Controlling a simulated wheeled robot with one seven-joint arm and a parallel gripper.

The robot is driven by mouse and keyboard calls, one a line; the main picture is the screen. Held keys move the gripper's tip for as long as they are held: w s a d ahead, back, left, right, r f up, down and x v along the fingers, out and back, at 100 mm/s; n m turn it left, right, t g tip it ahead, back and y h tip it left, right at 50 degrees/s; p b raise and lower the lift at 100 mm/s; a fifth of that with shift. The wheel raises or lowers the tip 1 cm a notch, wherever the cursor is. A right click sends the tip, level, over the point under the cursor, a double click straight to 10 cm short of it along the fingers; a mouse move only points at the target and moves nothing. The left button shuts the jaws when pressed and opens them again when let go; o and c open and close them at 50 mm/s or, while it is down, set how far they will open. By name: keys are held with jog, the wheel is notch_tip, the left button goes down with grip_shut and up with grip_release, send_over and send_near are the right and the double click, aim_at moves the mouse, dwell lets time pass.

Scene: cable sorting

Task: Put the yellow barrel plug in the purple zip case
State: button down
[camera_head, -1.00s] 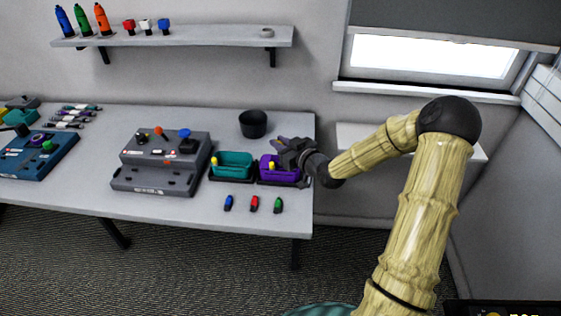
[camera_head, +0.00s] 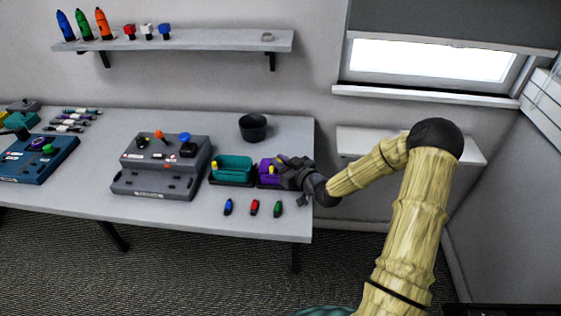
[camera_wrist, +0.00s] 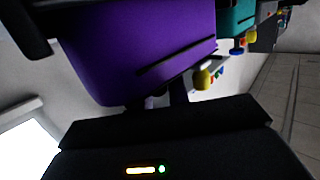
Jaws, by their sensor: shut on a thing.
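The purple zip case (camera_head: 264,179) stands open at the table's right end, partly hidden by my gripper (camera_head: 284,166). In the wrist view the purple case (camera_wrist: 140,45) fills much of the upper left, very close. My gripper is at the case's right side and reaches left over it. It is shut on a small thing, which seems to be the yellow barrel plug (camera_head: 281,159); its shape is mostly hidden. A separate yellow piece (camera_head: 271,168) is at the front of the purple case, and it also shows in the wrist view (camera_wrist: 202,78).
A teal case (camera_head: 232,168) stands just left of the purple one. Blue (camera_head: 228,207), red (camera_head: 254,207) and green (camera_head: 278,208) plugs lie in front. A black bowl (camera_head: 253,127) stands behind. A grey console (camera_head: 160,165) is further left.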

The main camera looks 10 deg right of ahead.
jog(key=shift+f+b, duration=0.25)
jog(key=shift+b, duration=0.05)
jog(key=shift+f, duration=0.1)
jog(key=shift+s, duration=0.1)
